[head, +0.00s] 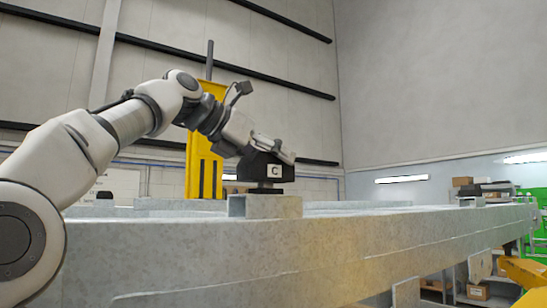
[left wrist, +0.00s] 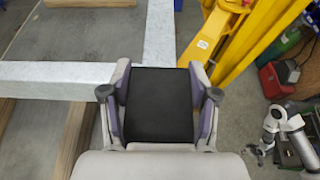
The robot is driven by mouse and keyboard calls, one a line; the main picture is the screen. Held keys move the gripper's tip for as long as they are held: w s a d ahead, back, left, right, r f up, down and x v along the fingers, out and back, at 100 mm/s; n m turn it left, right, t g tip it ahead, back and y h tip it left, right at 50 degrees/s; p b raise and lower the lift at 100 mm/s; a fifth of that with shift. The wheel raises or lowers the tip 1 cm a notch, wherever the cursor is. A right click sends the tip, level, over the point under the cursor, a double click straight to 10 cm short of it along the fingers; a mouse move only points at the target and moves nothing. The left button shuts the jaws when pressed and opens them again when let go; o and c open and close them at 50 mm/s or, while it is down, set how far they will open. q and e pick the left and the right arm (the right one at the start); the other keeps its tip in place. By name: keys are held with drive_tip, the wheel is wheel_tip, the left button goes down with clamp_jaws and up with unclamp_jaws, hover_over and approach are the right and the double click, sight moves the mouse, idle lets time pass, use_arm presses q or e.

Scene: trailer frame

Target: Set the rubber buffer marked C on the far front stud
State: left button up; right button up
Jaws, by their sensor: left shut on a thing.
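The rubber buffer marked C (head: 265,171) is a black block with a white C label. My left gripper (head: 272,148) is shut on it from above. In the head view the buffer sits directly over a short galvanized bracket (head: 265,207) on the trailer frame (head: 180,250), with a narrower dark part showing under it. I cannot tell whether it touches the bracket. In the left wrist view the black top of the buffer (left wrist: 160,105) fills the space between the fingers, over the frame's corner. The stud is hidden.
A yellow post (head: 205,145) stands behind the frame; yellow equipment (left wrist: 262,30) also stands beside it in the left wrist view. A dark object (head: 485,190) is on the frame's far right. Wooden timbers (left wrist: 72,140) lie below the frame. Shelving with boxes stands at right.

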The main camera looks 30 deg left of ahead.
use_arm(q)
drive_tip(key=shift+f+b, duration=0.6)
drive_tip(key=shift+f, duration=0.1)
drive_tip(key=o, duration=1.6)
drive_tip(key=shift+r, duration=0.1)
